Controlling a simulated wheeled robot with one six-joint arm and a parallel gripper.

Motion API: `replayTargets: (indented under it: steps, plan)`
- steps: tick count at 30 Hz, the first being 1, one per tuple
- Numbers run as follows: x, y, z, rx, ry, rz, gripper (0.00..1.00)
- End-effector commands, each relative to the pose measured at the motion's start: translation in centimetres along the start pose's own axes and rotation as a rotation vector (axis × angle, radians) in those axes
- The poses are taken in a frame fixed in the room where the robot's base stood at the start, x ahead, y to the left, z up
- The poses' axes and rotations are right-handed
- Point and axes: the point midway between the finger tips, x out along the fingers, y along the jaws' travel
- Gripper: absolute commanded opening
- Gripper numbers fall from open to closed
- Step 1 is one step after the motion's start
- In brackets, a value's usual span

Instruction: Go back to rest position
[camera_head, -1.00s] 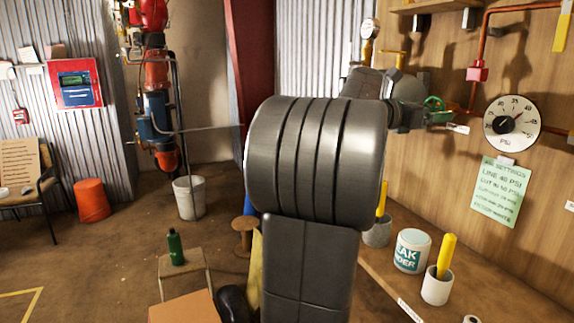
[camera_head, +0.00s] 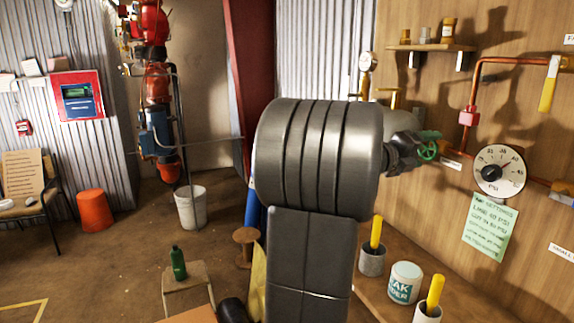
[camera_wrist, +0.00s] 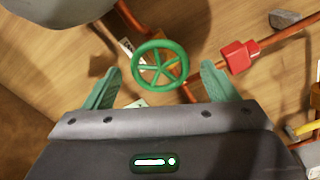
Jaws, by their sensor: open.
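My gripper (camera_wrist: 160,88) shows in the wrist view with its two green fingers spread wide and nothing between them. A green handwheel (camera_wrist: 160,64) on the copper pipework lies just beyond the fingertips, apart from them as far as I can tell. In the head view my gripper (camera_head: 415,150) is at the right of my large grey arm, by the wood-panelled wall, with the green wheel (camera_head: 428,149) at its tip. My arm stands bent in the middle of the head view and hides part of the wall and bench.
A pressure gauge (camera_head: 499,171) and a green settings sheet (camera_head: 488,226) are on the wall. A bench below holds a leak-finder tub (camera_head: 404,283) and cups with yellow sticks. A stool (camera_head: 188,283) with a green bottle stands left of my arm. Open floor lies further left.

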Motion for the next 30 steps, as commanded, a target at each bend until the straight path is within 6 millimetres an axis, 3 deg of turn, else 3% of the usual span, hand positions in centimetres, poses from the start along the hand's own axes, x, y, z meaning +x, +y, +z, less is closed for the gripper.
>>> replayTargets:
  steps: [12, 30]
  plan:
    - [-0.01, -0.31, 0.13, -0.371, 0.000, 0.000, 0.80]
    - [-0.14, 0.06, 0.13, -0.424, -0.008, 0.000, 0.80]
